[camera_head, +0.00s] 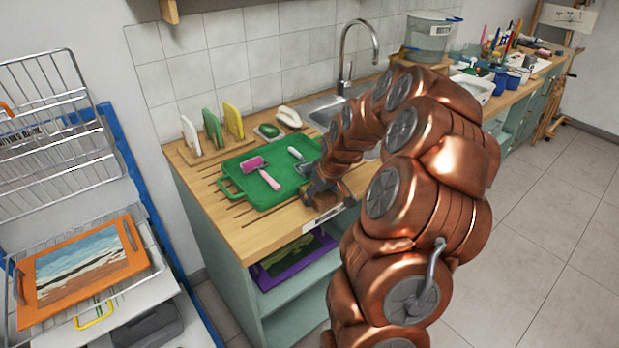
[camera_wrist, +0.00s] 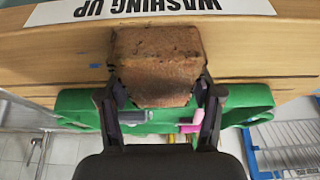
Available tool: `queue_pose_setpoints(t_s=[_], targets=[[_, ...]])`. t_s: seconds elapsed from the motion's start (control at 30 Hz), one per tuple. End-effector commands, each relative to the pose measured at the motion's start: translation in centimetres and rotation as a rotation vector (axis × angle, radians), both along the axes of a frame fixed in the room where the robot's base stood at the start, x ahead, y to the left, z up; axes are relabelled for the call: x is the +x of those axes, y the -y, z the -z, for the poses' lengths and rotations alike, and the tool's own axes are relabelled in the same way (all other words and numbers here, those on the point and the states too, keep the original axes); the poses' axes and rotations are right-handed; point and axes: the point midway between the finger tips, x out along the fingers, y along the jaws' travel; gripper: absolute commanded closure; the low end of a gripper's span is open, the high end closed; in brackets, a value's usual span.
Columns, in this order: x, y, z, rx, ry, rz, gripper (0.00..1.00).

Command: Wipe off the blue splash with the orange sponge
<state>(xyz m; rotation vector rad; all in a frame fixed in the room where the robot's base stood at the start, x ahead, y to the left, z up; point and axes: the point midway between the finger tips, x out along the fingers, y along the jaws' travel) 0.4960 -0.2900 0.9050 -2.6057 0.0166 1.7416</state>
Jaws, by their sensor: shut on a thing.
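My gripper (camera_wrist: 160,88) is shut on a brownish-orange block, the sponge (camera_wrist: 158,60), with a dark finger on each side. The sponge looks stained dark in places. It is over the wooden worktop near its front edge, beside the "WASHING UP" label (camera_wrist: 150,10); I cannot tell whether it touches the wood. In the head view my gripper (camera_head: 325,192) is low at the worktop's front edge, right of the green tray (camera_head: 232,186). A small blue-teal mark (camera_wrist: 96,66) shows on the wood beside the sponge. Any splash under the sponge is hidden.
The sink (camera_head: 322,108) and tap (camera_head: 345,60) are behind my arm. A wire rack (camera_head: 50,140) stands left.

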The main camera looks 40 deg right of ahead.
Motion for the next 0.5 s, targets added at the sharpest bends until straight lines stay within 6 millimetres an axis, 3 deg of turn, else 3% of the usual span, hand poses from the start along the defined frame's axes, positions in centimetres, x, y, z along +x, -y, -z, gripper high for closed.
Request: queue_pose_setpoints(t_s=[0.3,0.5], targets=[[-0.1,-3.0,0.3,0.000,-0.002,-0.002,0.68],[0.0,-2.9,-2.8,-0.001,0.001,0.000,0.68]])
